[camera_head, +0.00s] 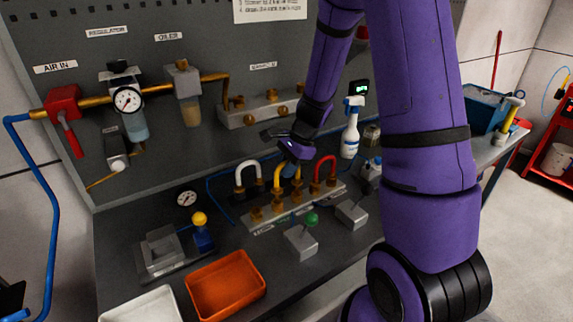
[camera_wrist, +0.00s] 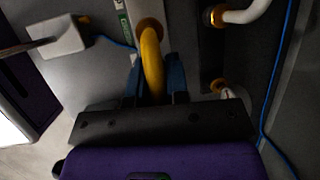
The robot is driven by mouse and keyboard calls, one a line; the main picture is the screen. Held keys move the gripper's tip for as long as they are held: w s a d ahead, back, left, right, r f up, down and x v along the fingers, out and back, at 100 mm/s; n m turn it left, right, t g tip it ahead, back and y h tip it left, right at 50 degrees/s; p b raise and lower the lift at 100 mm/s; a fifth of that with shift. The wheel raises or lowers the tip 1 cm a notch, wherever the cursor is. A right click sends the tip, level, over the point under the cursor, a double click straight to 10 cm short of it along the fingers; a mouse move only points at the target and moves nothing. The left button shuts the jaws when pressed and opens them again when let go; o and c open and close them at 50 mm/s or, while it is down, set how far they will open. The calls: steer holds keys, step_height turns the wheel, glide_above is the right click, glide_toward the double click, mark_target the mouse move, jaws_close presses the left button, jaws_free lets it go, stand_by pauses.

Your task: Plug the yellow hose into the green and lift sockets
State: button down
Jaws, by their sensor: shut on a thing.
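The yellow hose (camera_head: 277,180) stands at the row of brass sockets (camera_head: 268,212) on the bench, between a white hose loop (camera_head: 248,170) and a red hose loop (camera_head: 325,168). My gripper (camera_head: 290,168) is over it from above and behind. In the wrist view the yellow hose (camera_wrist: 152,66) passes between the two blue fingers of my gripper (camera_wrist: 154,78), which are shut on it. Its far end meets a brass fitting (camera_wrist: 150,26); I cannot tell whether it is seated. A green label strip (camera_wrist: 122,20) runs beside that fitting. The hose's other end is hidden.
A green-knobbed lever box (camera_head: 301,241) and a second grey box (camera_head: 352,213) stand in front of the sockets. An orange tray (camera_head: 226,284) is at front left. A white spray bottle (camera_head: 350,135) stands behind right. A thin blue tube (camera_head: 213,190) lies behind the sockets.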

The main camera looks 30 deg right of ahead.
step_height(320, 180, down, 3)
steer(key=shift+f, duration=0.1)
stand_by(0.5)
steer(key=c, duration=1)
jaws_free()
steer(key=v, duration=1)
steer(key=shift+d+r, duration=0.1)
steer(key=shift+r, duration=0.3)
